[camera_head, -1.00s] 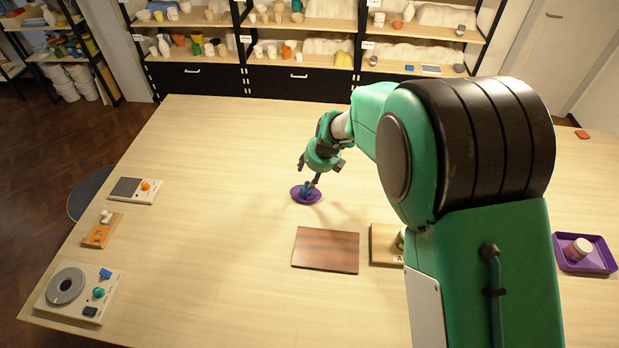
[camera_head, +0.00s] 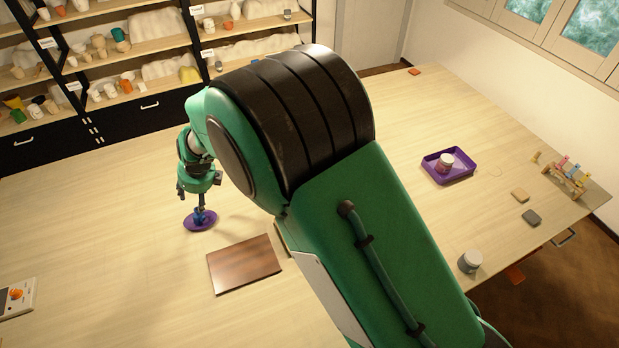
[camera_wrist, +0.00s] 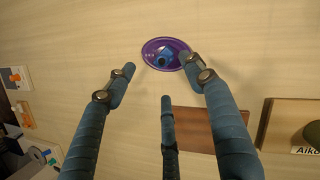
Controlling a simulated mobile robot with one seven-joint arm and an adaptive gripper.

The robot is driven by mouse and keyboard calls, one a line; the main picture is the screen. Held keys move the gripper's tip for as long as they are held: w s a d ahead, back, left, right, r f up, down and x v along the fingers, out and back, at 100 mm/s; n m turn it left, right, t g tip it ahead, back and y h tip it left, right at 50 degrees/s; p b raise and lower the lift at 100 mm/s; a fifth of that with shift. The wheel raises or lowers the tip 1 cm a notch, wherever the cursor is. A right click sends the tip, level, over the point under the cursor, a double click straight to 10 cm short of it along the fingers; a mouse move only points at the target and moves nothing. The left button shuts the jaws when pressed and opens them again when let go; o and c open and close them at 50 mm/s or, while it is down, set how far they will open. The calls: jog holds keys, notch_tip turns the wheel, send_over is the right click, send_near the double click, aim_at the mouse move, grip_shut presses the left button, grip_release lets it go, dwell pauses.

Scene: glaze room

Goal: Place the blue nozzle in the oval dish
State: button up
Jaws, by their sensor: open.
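The oval dish (camera_head: 187,224) is purple and lies flat on the table, left of the middle in the head view. It also shows at the top of the wrist view (camera_wrist: 150,46). The blue nozzle (camera_wrist: 166,58) lies inside the dish. In the head view the nozzle (camera_head: 199,216) is small and partly hidden by my fingers. My gripper (camera_head: 202,200) is above the dish. In the wrist view its fingers (camera_wrist: 155,72) are spread apart with nothing between them, and one fingertip overlaps the dish's right edge in the picture.
A brown wooden board (camera_head: 243,264) lies in front of the dish. A purple tray (camera_head: 428,164) holding a jar (camera_head: 445,163) is to the right. Another jar (camera_head: 470,262) stands near the right edge. A small device (camera_head: 18,298) is at far left.

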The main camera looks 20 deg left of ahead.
jog(key=w+d+r+n+t, duration=0.1)
jog(key=w+d+r+n, duration=0.35)
jog(key=d+r, duration=0.85)
jog(key=w+d+r+n+t, duration=0.15)
jog(key=w+d+r, duration=0.7)
jog(key=d, duration=0.85)
jog(key=s+d+r+n, duration=0.1)
jog(key=d+r+n, duration=0.15)
jog(key=d, duration=0.45)
jog(key=s+d+r+n+t+h, duration=0.1)
jog(key=d+r, duration=0.3)
jog(key=d, duration=0.3)
jog(key=s+d+r+n, duration=0.1)
jog(key=d+r+n, duration=0.15)
jog(key=d, duration=0.45)
jog(key=s+d+r+n+t+h, duration=0.1)
jog(key=s+d+n, duration=0.2)
jog(key=s+d, duration=0.6)
jog(key=s+d+r+n+h, duration=0.1)
jog(key=s+d+n, duration=0.3)
jog(key=s+d, duration=0.6)
jog(key=d+h, duration=0.1)
jog(key=d, duration=0.6)
jog(key=shift+s+t, duration=0.25)
jog(key=shift+t, duration=0.1)
jog(key=shift+d, duration=0.1)
